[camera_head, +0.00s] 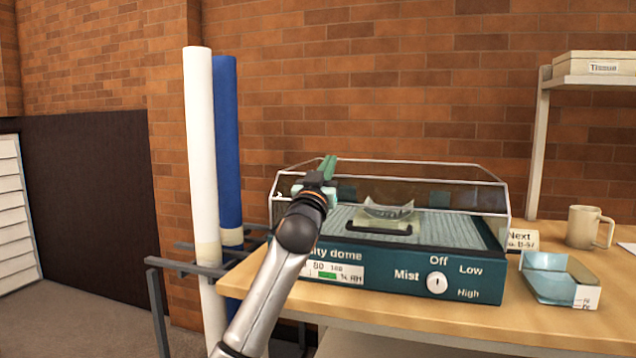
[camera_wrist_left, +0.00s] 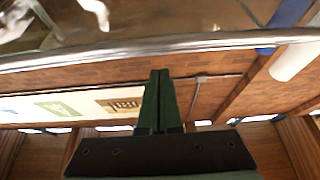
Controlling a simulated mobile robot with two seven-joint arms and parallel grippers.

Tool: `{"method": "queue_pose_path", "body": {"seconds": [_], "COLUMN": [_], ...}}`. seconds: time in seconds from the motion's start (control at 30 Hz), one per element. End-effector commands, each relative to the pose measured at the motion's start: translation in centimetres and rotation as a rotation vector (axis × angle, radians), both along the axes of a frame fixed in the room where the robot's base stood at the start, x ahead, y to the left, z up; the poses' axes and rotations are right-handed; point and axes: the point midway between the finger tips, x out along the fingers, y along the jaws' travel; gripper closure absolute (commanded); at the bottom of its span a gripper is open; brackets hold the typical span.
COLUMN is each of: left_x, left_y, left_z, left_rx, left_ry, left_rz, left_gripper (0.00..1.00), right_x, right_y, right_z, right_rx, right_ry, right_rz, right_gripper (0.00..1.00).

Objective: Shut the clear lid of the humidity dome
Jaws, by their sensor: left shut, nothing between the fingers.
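The humidity dome (camera_head: 400,270) is a teal box on the bench with a Mist dial (camera_head: 437,282) on its front. Its clear lid (camera_head: 450,174), edged in pale trim, shows above the base; I cannot tell whether its front rim touches the base. Inside, a curled pale sheet (camera_head: 390,210) lies on a ribbed grey tray. My left gripper (camera_head: 328,166) is shut and empty, at the lid's left part; whether it touches is unclear. In the left wrist view the shut green fingers (camera_wrist_left: 158,80) point toward a pale lid edge (camera_wrist_left: 160,45). My right gripper is out of view.
A white roll (camera_head: 200,140) and a blue roll (camera_head: 228,140) stand left of the bench. Right of the dome are a small card (camera_head: 521,240), a blue tray (camera_head: 555,280) and a mug (camera_head: 588,228). A Tissue box (camera_head: 600,65) sits on a shelf. A brick wall is behind.

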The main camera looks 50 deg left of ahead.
Motion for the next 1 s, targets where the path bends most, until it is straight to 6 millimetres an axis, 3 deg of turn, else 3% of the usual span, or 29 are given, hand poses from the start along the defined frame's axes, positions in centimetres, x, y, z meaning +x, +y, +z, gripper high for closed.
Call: {"method": "queue_pose_path", "body": {"seconds": [0.03, 0.1, 0.57, 1.0], "left_x": [0.0, -0.9, -6.1, -7.0], "left_y": [0.1, -0.6, -3.3, -3.7], "left_z": [1.7, -0.4, -4.6, -5.3], "left_rx": [-0.001, 0.002, 0.004, 0.007], "left_ry": [-0.004, -0.001, -0.008, -0.009], "left_rz": [0.000, -0.003, 0.000, 0.001], "left_gripper": [1.00, 1.00, 1.00, 1.00], "right_x": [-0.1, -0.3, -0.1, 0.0], "right_y": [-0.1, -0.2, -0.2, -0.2], "right_z": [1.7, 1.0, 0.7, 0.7], "right_rx": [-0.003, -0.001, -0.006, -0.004], "right_ry": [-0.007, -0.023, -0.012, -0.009], "right_rz": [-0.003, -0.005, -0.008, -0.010], "right_gripper": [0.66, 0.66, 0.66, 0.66]}}
